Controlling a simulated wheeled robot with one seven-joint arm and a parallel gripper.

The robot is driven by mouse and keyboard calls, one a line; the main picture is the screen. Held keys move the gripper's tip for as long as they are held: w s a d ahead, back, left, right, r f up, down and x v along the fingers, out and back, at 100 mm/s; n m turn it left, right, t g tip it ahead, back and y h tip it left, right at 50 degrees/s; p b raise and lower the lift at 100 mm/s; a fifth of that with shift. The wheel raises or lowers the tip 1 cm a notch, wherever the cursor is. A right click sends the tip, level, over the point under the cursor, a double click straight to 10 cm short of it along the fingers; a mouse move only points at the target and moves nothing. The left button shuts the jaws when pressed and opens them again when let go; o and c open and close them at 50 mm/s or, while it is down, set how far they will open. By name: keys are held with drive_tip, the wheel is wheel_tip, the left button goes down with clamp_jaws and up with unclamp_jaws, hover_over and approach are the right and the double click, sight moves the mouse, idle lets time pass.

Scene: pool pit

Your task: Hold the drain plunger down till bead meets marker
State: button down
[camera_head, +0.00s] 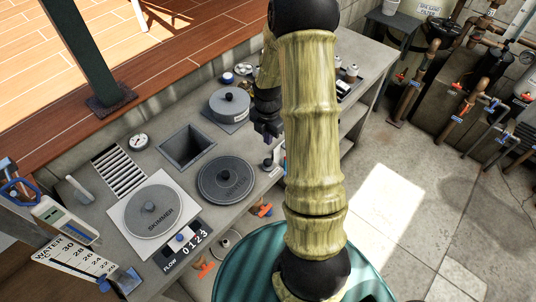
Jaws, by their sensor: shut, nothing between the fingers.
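My gripper (268,138) is shut and points down at the bench's front edge, partly behind my own arm. Just below its fingertips is a small pale fitting (269,163) with a dark top, which may be the drain plunger. I cannot tell whether the fingertips touch it. A white scale board (78,262) marked WATER, with numbers such as 30 and 28, stands tilted at the lower left. A blue piece (127,281) sits at its right end. I cannot make out a bead or marker for certain.
On the grey bench are a round SKIMMER lid (150,212), a dark round lid (226,180), a square opening (186,147), a lidded grey pot (230,104), a gauge (139,141) and a FLOW counter (183,243). Pipes (430,62) line the right wall. The floor (420,190) between is clear.

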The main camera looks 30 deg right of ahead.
sight(268, 161)
drive_tip(key=shift+f+p, duration=1.7)
drive_tip(key=shift+f, duration=3.5)
